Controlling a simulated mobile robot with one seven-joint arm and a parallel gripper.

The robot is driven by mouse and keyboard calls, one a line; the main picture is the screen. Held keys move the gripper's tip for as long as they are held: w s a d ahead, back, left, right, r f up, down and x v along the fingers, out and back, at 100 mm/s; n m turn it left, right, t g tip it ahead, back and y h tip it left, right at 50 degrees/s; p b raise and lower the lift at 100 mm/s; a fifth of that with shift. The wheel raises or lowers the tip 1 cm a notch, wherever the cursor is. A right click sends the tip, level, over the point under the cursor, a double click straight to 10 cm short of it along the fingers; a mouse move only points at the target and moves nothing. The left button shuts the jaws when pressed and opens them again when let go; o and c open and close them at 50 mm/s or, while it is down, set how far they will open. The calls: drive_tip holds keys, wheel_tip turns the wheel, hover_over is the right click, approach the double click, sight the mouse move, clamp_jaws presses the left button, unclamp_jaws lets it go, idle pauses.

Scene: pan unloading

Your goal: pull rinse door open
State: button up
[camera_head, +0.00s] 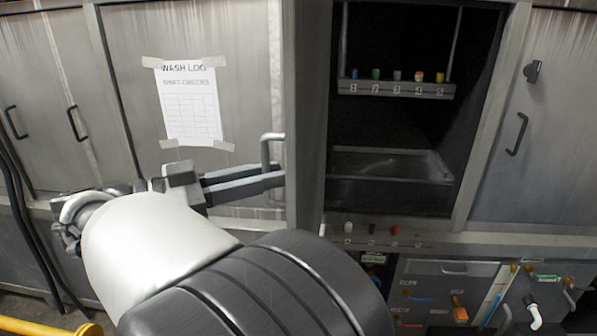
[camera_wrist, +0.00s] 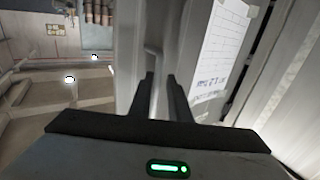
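The grey metal door with the taped wash log sheet (camera_head: 240,110) stands left of a dark open bay; I take it as the rinse door, though no label shows. Its upright bar handle (camera_head: 266,150) is near its right edge. My gripper (camera_head: 280,179) reaches from the left, its two dark fingers level at the lower part of the handle. In the wrist view the fingers (camera_wrist: 161,82) stand apart with a gap between them, and the handle (camera_wrist: 151,50) rises just beyond, in line with the gap. Contact with the handle cannot be made out.
The dark bay holds a shelf (camera_head: 396,89) of small coloured items and a tray (camera_head: 390,152). A closed door (camera_head: 545,125) is at right. Below are a panel with knobs (camera_head: 371,229) and several coloured fittings. A yellow rail (camera_head: 50,329) lies at bottom left.

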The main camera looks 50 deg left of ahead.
sight(262, 133)
wheel_tip(262, 133, up, 10)
drive_tip(key=shift+r+p, duration=0.1)
drive_tip(key=shift+p, duration=1.15)
drive_tip(key=shift+w, duration=0.1)
